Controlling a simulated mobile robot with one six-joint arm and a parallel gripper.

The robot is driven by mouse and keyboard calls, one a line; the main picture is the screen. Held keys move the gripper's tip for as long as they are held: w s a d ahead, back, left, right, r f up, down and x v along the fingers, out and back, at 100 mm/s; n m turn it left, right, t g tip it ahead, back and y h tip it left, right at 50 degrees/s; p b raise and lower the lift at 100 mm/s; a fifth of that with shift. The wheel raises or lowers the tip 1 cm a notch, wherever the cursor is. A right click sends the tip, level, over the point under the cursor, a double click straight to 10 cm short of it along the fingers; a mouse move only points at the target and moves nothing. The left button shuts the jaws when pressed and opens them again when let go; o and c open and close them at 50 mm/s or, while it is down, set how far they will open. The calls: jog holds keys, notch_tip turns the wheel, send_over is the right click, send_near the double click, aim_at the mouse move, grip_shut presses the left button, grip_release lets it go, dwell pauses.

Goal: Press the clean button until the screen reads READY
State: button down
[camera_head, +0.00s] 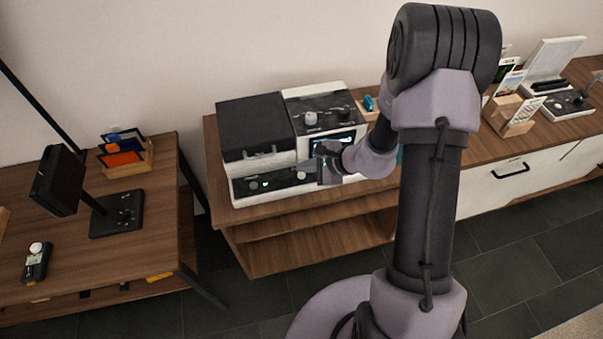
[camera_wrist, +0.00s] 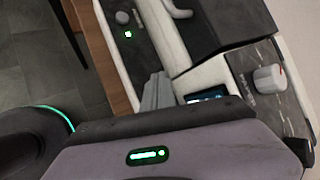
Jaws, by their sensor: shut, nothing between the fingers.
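A white and black machine (camera_head: 258,130) stands on the wooden counter, and its dark lid and front panel also show in the wrist view (camera_wrist: 215,28). Its lit screen (camera_head: 345,137) is partly covered by my arm; a strip of it shows in the wrist view (camera_wrist: 206,95), its text unreadable. My gripper (camera_head: 326,170) is shut and empty, right at the machine's front below the screen. In the wrist view its grey fingers (camera_wrist: 155,92) point at the front panel. I cannot tell whether they touch it. The clean button cannot be made out. A small green light (camera_wrist: 127,34) glows on the panel.
Knobs (camera_head: 310,118) sit on the machine's top. A side table (camera_head: 60,240) at left holds a lamp-like stand (camera_head: 118,214), a card holder (camera_head: 124,155) and a handheld device (camera_head: 36,262). Several items crowd the counter at right. Dark floor is free in front.

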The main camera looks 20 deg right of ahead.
aim_at(304, 176)
jog(key=shift+r+p, duration=1.5)
jog(key=shift+r, duration=1)
jog(key=shift+r, duration=0.15)
jog(key=s+a+r+n+g+b, duration=0.1)
jog(key=s+a+r+n, duration=0.4)
jog(key=r, duration=0.4)
jog(key=s+a+r+n+g+b, duration=0.1)
jog(key=s+a+r+n, duration=0.3)
jog(key=s+r, duration=0.3)
jog(key=s+d+r+n+h, duration=0.2)
jog(key=s+r, duration=0.1)
jog(key=s, duration=0.3)
jog(key=s+d+r+n+t+h+b, duration=0.1)
jog(key=s+d+r+n+h, duration=0.1)
jog(key=s, duration=0.4)
jog(key=shift+s+d+r+n, duration=0.2)
jog(key=shift+r+n, duration=0.25)
jog(key=shift+n, duration=0.15)
